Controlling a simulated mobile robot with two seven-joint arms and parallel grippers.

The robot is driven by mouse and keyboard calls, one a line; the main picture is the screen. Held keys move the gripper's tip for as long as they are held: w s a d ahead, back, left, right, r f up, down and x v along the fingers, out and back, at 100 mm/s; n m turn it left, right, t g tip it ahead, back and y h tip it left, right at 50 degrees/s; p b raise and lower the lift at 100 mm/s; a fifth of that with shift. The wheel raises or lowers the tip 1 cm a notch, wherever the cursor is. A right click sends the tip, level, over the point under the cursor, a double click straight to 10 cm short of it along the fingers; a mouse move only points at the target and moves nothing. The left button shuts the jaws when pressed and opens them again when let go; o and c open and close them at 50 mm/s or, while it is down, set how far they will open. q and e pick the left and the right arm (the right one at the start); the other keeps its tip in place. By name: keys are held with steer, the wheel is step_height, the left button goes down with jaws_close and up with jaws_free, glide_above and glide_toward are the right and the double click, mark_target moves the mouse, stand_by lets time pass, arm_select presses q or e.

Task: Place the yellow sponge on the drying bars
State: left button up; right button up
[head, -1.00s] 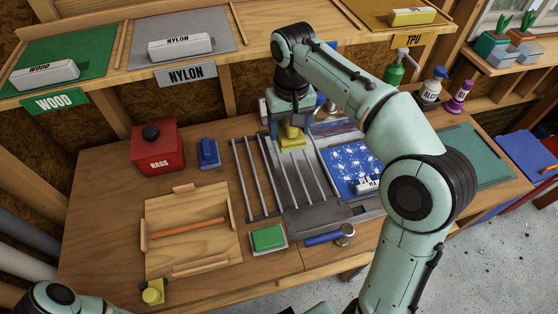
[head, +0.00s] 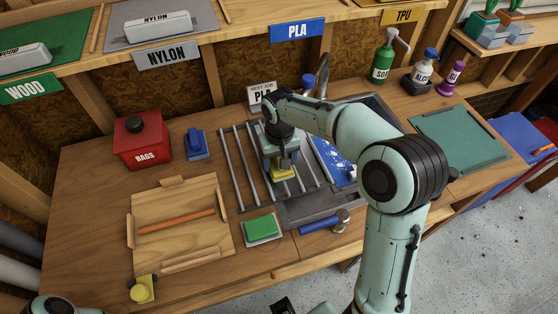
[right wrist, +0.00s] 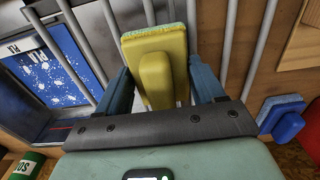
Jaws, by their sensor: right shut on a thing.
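The yellow sponge (head: 283,174) is held in my right gripper (head: 282,163), low over the drying bars (head: 238,178). My right forearm hides part of the rack. My left gripper is not visible; only part of my left arm shows at the lower left edge.
A blue sponge (head: 196,146) and red rags bin (head: 142,143) stand left of the bars. A wooden tray (head: 180,245) is at front left. Bottles (head: 383,63) stand at back right.

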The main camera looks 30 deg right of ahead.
steer(key=shift+f, duration=0.25)
steer(key=shift+f, duration=0.15)
steer(key=o, duration=1)
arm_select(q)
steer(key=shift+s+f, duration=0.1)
arm_select(e)
steer(key=shift+r, duration=0.3)
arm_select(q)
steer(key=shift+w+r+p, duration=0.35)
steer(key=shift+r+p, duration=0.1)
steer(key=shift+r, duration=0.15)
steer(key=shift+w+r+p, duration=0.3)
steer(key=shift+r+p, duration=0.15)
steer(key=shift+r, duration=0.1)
arm_select(e)
steer(key=r, duration=1.1)
steer(key=shift+s+r, duration=0.2)
steer(key=shift+r, duration=0.2)
